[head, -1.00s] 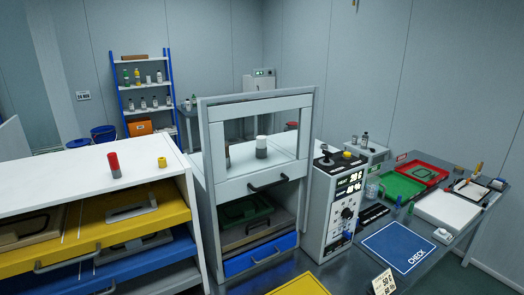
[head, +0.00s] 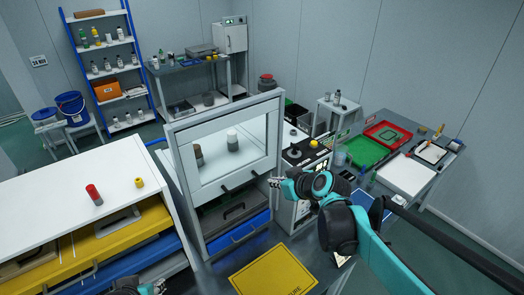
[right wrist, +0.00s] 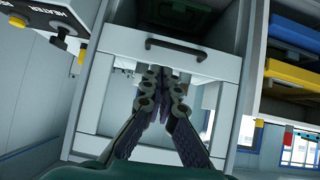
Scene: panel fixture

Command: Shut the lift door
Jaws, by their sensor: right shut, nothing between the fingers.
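The lift door (head: 213,186) is a pale panel with a large window and a dark bar handle (head: 240,182) on its lower rail. It stands raised in the cabinet frame, with an open bay (head: 222,212) below it. My right gripper (head: 274,182) is shut and empty, just right of the handle in the head view. In the right wrist view, which looks upside down, its closed fingertips (right wrist: 166,72) are near the handle (right wrist: 190,50); contact cannot be told. Part of my left arm's end (head: 150,288) shows at the bottom edge, its fingers unclear.
A white-topped cabinet (head: 60,205) with a red-capped item (head: 94,195) and yellow item stands left. A control box (head: 300,160) stands right of the lift cabinet, close to my right arm. A yellow panel (head: 272,272) lies in front. A blue drawer (head: 240,236) is under the bay.

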